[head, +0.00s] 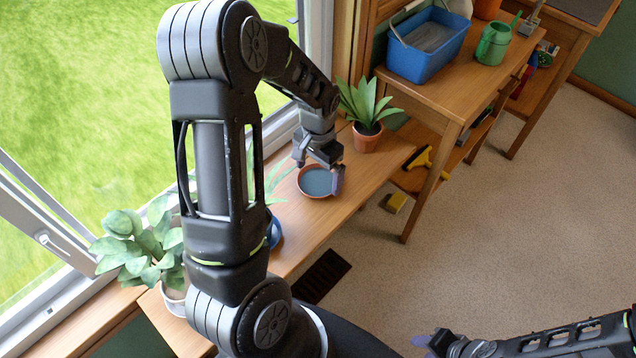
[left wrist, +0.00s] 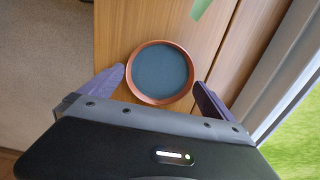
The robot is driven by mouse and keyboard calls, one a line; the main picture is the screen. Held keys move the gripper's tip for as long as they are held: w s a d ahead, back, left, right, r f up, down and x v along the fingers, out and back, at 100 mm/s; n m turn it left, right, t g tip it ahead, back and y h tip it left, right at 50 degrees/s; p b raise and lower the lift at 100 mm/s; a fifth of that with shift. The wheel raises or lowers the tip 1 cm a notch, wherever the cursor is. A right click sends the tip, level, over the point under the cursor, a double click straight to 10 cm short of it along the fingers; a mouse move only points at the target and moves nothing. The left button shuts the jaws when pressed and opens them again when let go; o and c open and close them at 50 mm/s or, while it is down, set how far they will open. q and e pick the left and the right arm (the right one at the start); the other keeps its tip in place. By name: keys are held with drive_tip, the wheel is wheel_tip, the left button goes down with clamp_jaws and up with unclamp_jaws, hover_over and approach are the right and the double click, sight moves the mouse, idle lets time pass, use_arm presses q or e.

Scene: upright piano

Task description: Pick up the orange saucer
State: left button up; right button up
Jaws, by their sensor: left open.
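The orange saucer (head: 314,194) is a round dish with an orange-brown rim and a blue-grey inside. It lies on the wooden sill shelf by the window. My left gripper (head: 319,178) is open above it, with fingers at opposite sides of the dish. In the left wrist view the saucer's rim (left wrist: 160,100) shows between the two purple fingers, and neither is clearly touching it. My right gripper (head: 430,343) is at the bottom right, far from the saucer; its jaw opening is unclear.
A potted plant (head: 366,136) stands just beyond the saucer. Another leafy plant (head: 150,250) and a blue dish (head: 274,233), partly hidden by my arm, are nearer. A blue tub (head: 428,45) and green watering can (head: 493,44) stand on the wooden bench. The window is at left.

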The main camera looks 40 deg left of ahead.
sight(319, 184)
use_arm(q)
drive_tip(key=shift+f, duration=0.75)
drive_tip(key=shift+c, duration=0.2)
drive_tip(key=c, duration=1)
drive_tip(key=shift+r, duration=0.1)
wheel_tip(319, 184, up, 10)
drive_tip(key=shift+p, duration=0.55)
